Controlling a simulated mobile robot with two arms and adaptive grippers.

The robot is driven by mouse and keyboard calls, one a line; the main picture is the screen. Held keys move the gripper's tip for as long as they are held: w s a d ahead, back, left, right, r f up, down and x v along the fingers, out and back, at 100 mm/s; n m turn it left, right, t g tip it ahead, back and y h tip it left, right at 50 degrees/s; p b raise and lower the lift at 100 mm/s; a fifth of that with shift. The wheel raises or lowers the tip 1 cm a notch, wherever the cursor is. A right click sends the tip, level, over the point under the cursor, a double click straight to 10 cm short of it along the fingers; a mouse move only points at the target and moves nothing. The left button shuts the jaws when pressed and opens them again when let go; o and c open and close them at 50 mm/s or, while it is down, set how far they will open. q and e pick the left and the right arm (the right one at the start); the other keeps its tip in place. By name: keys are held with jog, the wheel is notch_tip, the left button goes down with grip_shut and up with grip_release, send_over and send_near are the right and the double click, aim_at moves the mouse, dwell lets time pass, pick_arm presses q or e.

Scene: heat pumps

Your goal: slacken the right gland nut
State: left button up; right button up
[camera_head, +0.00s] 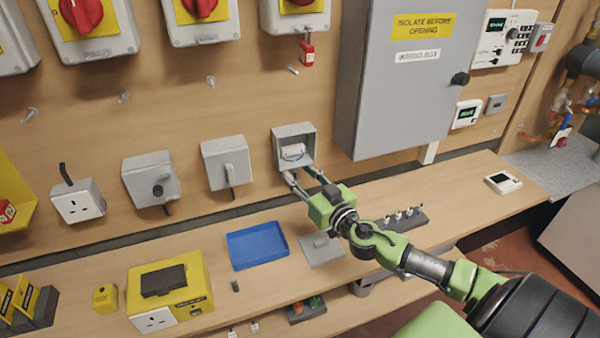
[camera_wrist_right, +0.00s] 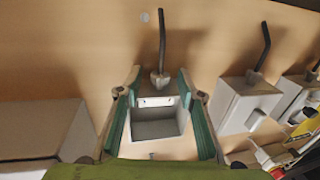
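The right gland nut (camera_wrist_right: 159,80) sits on the edge of an open grey box, with a dark cable (camera_wrist_right: 162,40) running out of it, in the wrist view. The open box (camera_head: 309,136) is on the wall in the head view, with a pale part inside; its gland is hidden there behind my gripper. My right gripper (camera_head: 304,177) is below this box, fingers apart. In the wrist view its fingers (camera_wrist_right: 158,78) stand either side of the nut, with a visible gap on both sides. My left gripper is not in view.
Two closed grey boxes (camera_head: 226,155) (camera_head: 148,172) hang left of the open box. A large grey wiring box (camera_head: 397,100) juts out at right. On the bench are a blue tray (camera_head: 257,246), a grey plate (camera_head: 333,252) and a yellow unit (camera_head: 195,275).

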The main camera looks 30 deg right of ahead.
jog(key=shift+c, duration=0.4)
grip_shut()
jog(key=shift+a+m+h, duration=0.1)
jog(key=shift+m+h, duration=0.3)
jog(key=shift+h, duration=0.2)
jog(key=shift+w+a+m+g+h+b, duration=0.15)
jog(key=shift+a+m+g+h+b, duration=0.1)
jog(key=shift+m+g+h+b, duration=1.4)
jog(key=shift+w+a+m+g+h+b, duration=0.15)
jog(key=shift+a+m+g+h+b, duration=0.2)
jog(key=shift+m+h+b, duration=1.45)
jog(key=shift+w+a+m+g+h+b, duration=0.2)
jog(key=shift+m+g+h+b, duration=0.75)
jog(key=shift+h+b, duration=1.75)
jog(key=shift+r+y, duration=0.1)
jog(key=shift+y, duration=0.15)
